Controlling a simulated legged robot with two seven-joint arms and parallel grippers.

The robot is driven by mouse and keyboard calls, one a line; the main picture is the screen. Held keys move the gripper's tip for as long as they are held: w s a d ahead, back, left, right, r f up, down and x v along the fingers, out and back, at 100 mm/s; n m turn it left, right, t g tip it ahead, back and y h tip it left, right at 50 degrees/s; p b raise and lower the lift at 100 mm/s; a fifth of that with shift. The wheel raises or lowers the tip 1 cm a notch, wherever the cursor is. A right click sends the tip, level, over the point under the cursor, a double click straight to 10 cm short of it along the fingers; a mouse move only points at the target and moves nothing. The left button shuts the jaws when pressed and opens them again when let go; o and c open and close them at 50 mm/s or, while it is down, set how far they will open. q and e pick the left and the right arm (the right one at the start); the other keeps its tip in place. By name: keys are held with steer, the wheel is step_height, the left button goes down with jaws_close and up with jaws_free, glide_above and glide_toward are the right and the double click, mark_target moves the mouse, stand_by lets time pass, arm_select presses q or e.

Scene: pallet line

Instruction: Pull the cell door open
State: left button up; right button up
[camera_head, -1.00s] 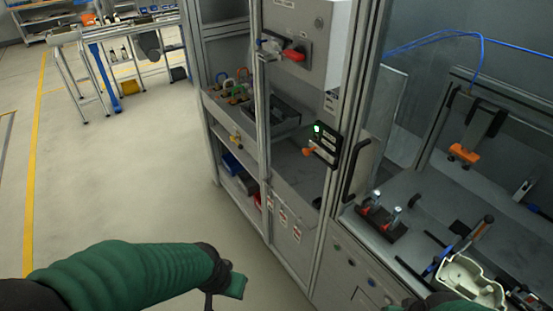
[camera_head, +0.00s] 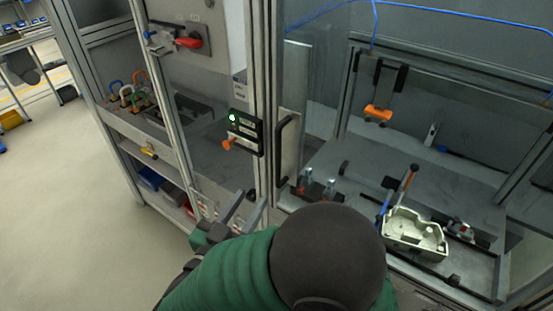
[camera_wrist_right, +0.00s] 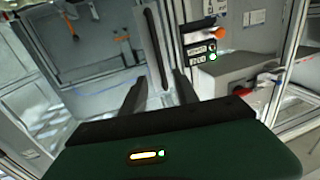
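The cell door is a clear panel in a metal frame (camera_head: 262,70); I see no clear gap at its edge. Its black upright handle (camera_head: 283,150) stands just right of the latch box (camera_head: 243,133), which has a green light and an orange knob. My right gripper (camera_head: 246,208) is open and empty, below and left of the handle. In the right wrist view its two fingers (camera_wrist_right: 158,78) are apart, and the handle (camera_wrist_right: 154,45) shows beyond them, between the tips in the picture. It looks untouched. My left gripper is not in view.
Inside the cell are a bench with red clamps (camera_head: 318,185), a pale cast part (camera_head: 415,232) and an orange-tipped tool (camera_head: 378,113). Left of the door are a red-handled switch (camera_head: 190,42) and shelves with coloured padlocks (camera_head: 127,92). Open floor (camera_head: 60,200) lies at left.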

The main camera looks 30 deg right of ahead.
mark_target(277, 160)
steer(key=p+x, duration=0.2)
steer(key=x, duration=1.2)
steer(key=shift+d, duration=0.4)
steer(key=shift+w+d, duration=0.45)
steer(key=shift+c, duration=0.5)
jaws_close()
